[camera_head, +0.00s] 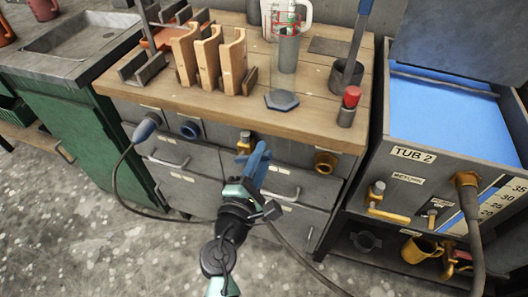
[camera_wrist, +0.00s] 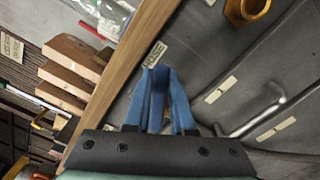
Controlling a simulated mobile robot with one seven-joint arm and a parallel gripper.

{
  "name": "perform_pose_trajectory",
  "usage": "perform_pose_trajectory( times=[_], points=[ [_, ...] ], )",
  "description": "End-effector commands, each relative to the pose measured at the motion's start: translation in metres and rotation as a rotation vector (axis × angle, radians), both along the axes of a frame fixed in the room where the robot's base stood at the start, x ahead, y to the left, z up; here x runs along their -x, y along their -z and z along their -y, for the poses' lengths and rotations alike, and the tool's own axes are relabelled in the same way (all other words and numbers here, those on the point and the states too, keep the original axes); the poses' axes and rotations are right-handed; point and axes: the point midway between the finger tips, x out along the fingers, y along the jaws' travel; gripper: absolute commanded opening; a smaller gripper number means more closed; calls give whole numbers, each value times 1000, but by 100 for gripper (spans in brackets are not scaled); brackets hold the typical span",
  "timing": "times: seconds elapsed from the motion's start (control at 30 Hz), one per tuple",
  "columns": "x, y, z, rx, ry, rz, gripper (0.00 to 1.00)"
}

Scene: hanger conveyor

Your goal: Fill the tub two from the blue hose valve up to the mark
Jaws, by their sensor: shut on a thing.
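Tub two (camera_head: 395,135) is a grey box at the right with a TUB 2 label. Its inside is bright blue; I cannot tell water from lining. A numbered scale (camera_head: 497,205) is on its front, but no separate mark is readable. A brass hose valve (camera_head: 245,140) sits on the bench front, beside a HOSE label (camera_wrist: 155,53) in the wrist view.
A brass fitting with a dark hose (camera_head: 466,182) and a yellow-handled valve (camera_head: 378,200) are on the tub front. The bench (camera_head: 200,100) holds wooden blocks. Drawer handles (camera_head: 278,192) stick out near my gripper.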

Motion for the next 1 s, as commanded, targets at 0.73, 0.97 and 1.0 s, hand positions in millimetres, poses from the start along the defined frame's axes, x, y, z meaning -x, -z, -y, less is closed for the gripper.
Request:
perform_pose_trajectory(
  times=[0.73, 0.97, 1.0],
  points=[
    [-2, -8, -7, 180, -2, -60, 0],
    [-2, -8, -7, 179, -2, -59, 33],
    [-2, -8, -7, 179, -2, -59, 40]
  ],
)
